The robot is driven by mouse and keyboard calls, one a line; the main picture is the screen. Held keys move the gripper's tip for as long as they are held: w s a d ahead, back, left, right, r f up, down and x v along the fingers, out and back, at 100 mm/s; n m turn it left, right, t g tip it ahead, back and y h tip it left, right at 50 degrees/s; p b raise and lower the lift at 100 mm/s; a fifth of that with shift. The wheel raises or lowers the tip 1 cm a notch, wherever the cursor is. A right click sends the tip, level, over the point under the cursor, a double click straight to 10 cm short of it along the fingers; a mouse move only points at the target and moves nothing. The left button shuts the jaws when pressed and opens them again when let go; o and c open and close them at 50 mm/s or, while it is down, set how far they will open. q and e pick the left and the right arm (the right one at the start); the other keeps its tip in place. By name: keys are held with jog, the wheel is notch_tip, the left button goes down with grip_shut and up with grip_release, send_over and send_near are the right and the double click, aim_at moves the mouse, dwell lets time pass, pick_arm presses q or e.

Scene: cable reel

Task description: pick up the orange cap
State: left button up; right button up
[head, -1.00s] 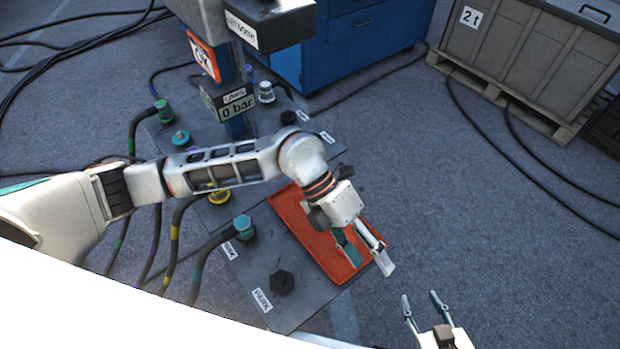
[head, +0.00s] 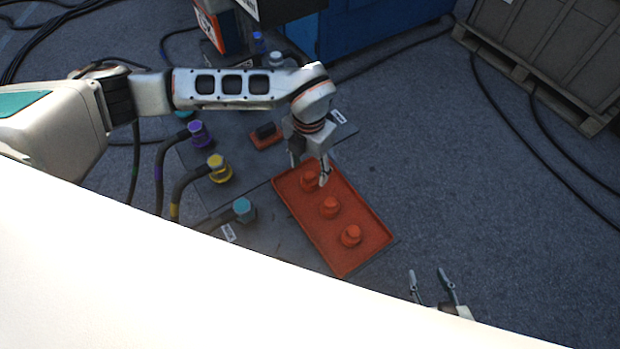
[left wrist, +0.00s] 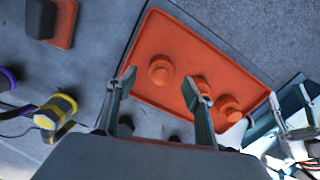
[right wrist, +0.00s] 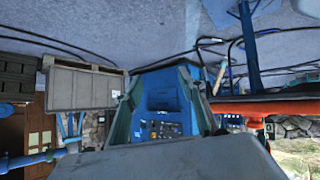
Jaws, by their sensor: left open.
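Three orange caps stand in an orange tray (head: 297,217): a far cap (head: 310,183), a middle cap (head: 330,207) and a near cap (head: 351,236). My left gripper (head: 309,170) is open and empty, pointing down over the tray's far end. In the left wrist view, the far cap (left wrist: 161,70) appears between the spread fingertips (left wrist: 159,82). The middle cap (left wrist: 203,88) is partly hidden by one finger, and the near cap (left wrist: 229,108) lies beyond that finger. I cannot tell whether a finger touches any cap.
Hoses with purple (head: 199,133), yellow (head: 219,168) and teal (head: 243,209) fittings run left of the tray. A dark block on a small orange base (head: 266,135) stands behind it. A blue cabinet (head: 365,30) and wooden crate (head: 550,45) stand at the back.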

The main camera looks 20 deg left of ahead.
aim_at(309, 174)
pick_arm(q)
jog(key=f, duration=0.3)
jog(key=shift+s, duration=0.2)
jog(key=shift+f, duration=0.15)
jog(key=c, duration=1.1)
jog(key=shift+c, duration=0.6)
pick_arm(e)
jog(key=shift+w+d+r, duration=0.15)
jog(key=shift+w+r, duration=0.1)
jog(key=shift+w, duration=0.4)
jog(key=shift+s+f, duration=0.1)
